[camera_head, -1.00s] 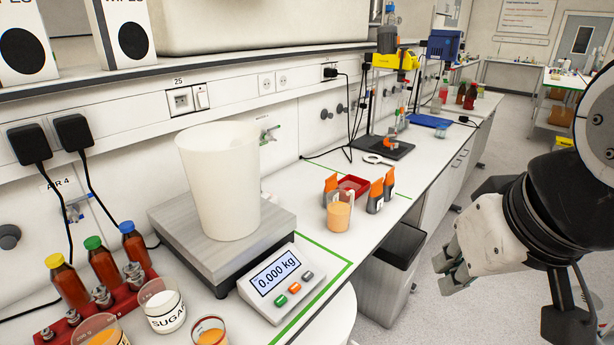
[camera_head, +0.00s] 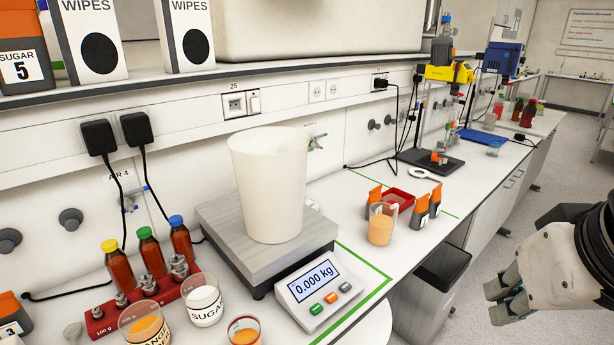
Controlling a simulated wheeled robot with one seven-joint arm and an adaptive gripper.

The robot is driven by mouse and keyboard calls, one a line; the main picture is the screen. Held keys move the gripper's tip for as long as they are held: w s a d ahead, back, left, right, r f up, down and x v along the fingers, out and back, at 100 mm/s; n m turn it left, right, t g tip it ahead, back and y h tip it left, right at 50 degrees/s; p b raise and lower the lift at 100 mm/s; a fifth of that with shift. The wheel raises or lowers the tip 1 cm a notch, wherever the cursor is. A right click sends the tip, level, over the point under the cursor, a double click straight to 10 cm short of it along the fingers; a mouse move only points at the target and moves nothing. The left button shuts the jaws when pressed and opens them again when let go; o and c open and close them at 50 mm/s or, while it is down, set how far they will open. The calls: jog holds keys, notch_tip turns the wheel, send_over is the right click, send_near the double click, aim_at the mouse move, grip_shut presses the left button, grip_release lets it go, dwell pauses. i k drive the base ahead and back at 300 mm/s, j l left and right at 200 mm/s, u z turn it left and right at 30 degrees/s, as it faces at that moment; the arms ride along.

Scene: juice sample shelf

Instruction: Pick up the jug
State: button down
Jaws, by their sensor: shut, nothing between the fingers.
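A clear jug with orange contents (camera_head: 381,226) stands upright on the bench, right of the scale and beside small orange-and-grey containers. A large white tapered vessel (camera_head: 270,185) stands upright on the scale (camera_head: 222,230); no handle shows on it. My gripper (camera_head: 497,302) is shut and empty at the right edge, over the floor beyond the bench. It is well apart from the jug and touches nothing. Its wrist is partly cut off by the frame.
The scale display (camera_head: 318,286) reads 0.000 kg. Brown bottles (camera_head: 152,253), a sugar beaker (camera_head: 204,299) and orange-filled beakers crowd the front left. A red tray (camera_head: 398,199) lies behind the jug. A dark bin (camera_head: 432,275) stands below the bench edge.

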aim_at(382, 217)
jog(key=i+l+u, duration=0.1)
jog(key=i+u, duration=0.15)
jog(key=u, duration=0.2)
jog(key=i+l+u, duration=0.2)
jog(key=u, duration=0.25)
jog(key=i+l+u, duration=0.2)
jog(key=u, duration=0.2)
